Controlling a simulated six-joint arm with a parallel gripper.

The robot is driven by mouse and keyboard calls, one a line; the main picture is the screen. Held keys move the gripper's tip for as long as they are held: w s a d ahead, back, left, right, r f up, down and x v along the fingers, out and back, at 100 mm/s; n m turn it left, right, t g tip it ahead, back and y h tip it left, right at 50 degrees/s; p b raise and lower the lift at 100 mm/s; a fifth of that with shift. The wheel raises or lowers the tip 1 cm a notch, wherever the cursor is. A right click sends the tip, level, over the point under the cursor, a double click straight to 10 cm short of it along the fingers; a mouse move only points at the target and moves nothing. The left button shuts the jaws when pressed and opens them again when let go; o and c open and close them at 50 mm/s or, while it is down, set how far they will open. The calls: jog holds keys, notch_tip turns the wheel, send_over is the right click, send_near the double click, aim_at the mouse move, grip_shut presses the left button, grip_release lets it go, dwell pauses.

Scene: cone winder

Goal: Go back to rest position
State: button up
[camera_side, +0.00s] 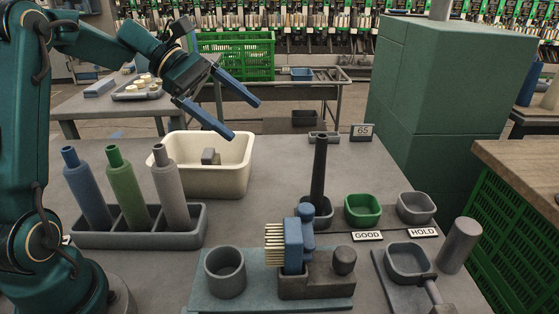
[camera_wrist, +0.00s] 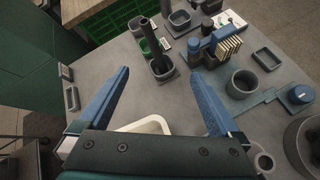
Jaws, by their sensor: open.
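My gripper (camera_side: 232,106) has two blue fingers spread wide apart with nothing between them. It hangs in the air above the cream bin (camera_side: 243,178), well clear of the table (camera_side: 340,180). In the wrist view my gripper (camera_wrist: 160,92) frames bare grey table, and the rim of the cream bin (camera_wrist: 150,124) shows just beyond the palm. The small grey block (camera_side: 210,157) lies inside the bin.
A rack (camera_side: 150,240) holds blue, green and grey bottle-shaped pieces close to my arm. A dark upright rod (camera_side: 319,170), a brush (camera_side: 285,243), a green cup (camera_side: 362,210) and grey cups stand to the right. A green cabinet (camera_side: 450,110) rises behind.

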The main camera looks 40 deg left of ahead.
jog(key=s+d+m+g+y, duration=0.2)
jog(key=s+d+m+y, duration=0.2)
jog(key=s+d+m, duration=0.6)
jog(key=s+a+f+m+t+y, duration=0.2)
jog(key=s+f+m+y, duration=0.3)
jog(key=s+m, duration=0.3)
jog(key=shift+a+f+m, duration=0.2)
jog(key=shift+a+m, duration=0.6)
jog(key=shift+a, duration=0.05)
